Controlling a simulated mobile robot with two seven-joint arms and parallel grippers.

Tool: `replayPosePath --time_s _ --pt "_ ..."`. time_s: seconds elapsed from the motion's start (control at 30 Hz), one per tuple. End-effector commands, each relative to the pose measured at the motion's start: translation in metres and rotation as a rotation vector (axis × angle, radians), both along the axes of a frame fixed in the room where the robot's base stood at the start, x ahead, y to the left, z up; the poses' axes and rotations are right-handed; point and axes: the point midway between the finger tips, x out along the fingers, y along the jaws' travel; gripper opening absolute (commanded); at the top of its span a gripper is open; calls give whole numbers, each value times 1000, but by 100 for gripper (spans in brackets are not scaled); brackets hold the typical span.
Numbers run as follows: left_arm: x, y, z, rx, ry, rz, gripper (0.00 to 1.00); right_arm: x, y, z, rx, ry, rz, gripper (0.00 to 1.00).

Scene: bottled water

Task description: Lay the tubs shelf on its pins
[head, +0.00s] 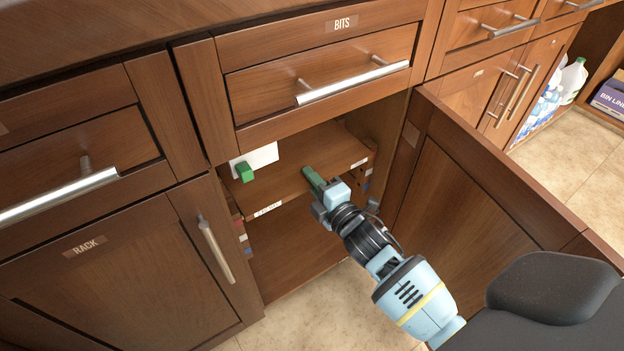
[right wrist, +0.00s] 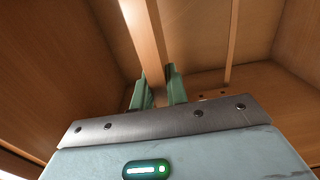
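The wooden shelf (head: 282,188) is inside the open cabinet bay below the BITS drawer. Its front edge carries a small label at the left, too small to read surely. My right gripper (head: 314,180) reaches in from the lower right, one green finger above the board at its front edge. In the right wrist view its two green fingers (right wrist: 160,88) stand on either side of the board's edge (right wrist: 147,35), closed on it. Small dark marks show on the wood beyond. The pins cannot be made out, nor whether the shelf rests on them. My left gripper is out of view.
Small coloured tags line both side walls. The open door (head: 470,200) stands at the right. Below the shelf, the bay floor (head: 300,255) is clear.

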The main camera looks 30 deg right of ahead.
Motion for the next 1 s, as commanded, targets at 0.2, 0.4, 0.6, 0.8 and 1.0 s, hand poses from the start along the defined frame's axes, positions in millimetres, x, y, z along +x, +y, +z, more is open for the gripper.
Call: replayPosePath --time_s 0.2,0.4,0.6,0.8,1.0 --pt "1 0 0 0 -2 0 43 0 0 2 0 -4 1 40" --pt "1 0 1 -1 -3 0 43 0 0 -2 1 5 -1 40" --pt "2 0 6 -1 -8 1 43 -12 0 0 1 3 -1 40" --pt "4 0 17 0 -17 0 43 -42 -1 1 1 1 0 40" --pt "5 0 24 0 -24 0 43 -67 -2 2 0 -1 0 40"
